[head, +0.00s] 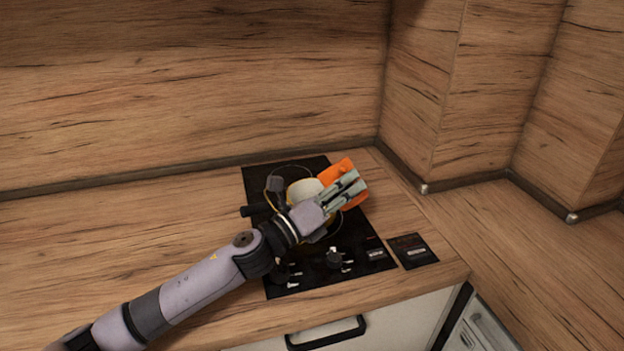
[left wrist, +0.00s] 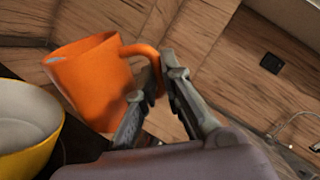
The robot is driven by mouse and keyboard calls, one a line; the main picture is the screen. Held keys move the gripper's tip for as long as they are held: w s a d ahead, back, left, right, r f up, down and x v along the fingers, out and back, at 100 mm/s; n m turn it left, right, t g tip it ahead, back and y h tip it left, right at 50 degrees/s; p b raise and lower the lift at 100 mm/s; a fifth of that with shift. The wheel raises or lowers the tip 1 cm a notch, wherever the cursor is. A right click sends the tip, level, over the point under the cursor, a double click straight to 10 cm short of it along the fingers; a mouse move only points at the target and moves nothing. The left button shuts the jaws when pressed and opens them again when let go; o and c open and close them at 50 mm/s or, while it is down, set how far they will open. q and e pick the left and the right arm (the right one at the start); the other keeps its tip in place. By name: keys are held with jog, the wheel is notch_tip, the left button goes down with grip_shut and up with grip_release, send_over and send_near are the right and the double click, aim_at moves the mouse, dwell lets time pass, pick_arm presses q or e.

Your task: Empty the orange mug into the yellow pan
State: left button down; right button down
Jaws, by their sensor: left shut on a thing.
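The orange mug (head: 335,172) is over the black cooktop in the head view, partly covered by my gripper. In the left wrist view the mug (left wrist: 92,82) is tilted, with its handle toward my fingers. My left gripper (head: 352,186) is shut on the mug's handle, and its fingers also show in the left wrist view (left wrist: 160,95). The yellow pan (left wrist: 38,150) with a pale inside is at the lower left there, beside and below the mug. In the head view the pan (head: 303,190) is mostly hidden behind my gripper. The mug's contents cannot be seen.
The black cooktop (head: 358,253) with knobs lies under the pan. A small dark plate (head: 413,250) lies to its right. Wooden walls stand behind and to the right. The wooden counter (head: 120,235) is clear on the left.

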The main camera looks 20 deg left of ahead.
pick_arm(q)
jog(key=shift+r+n, duration=0.4)
pick_arm(e)
jog(key=shift+d, duration=0.45)
pick_arm(q)
jog(key=shift+a+r+t, duration=0.1)
jog(key=shift+a+t, duration=0.05)
jog(key=shift+t, duration=0.15)
jog(key=shift+r+n, duration=0.15)
jog(key=shift+n, duration=0.15)
pick_arm(e)
jog(key=shift+f, duration=0.15)
pick_arm(q)
jog(key=shift+w, duration=0.1)
pick_arm(e)
jog(key=shift+a, duration=0.1)
pick_arm(q)
jog(key=shift+a+r+n, duration=0.1)
jog(key=shift+r+n, duration=0.15)
jog(key=shift+n, duration=0.05)
pick_arm(e)
jog(key=shift+a, duration=0.35)
pick_arm(q)
jog(key=shift+w+a+r+n+t+y, duration=0.1)
jog(key=shift+a+r+n+t+y, duration=0.1)
jog(key=shift+r+n+t+y, duration=0.3)
pick_arm(e)
jog(key=shift+d+f, duration=0.1)
jog(key=shift+d, duration=0.35)
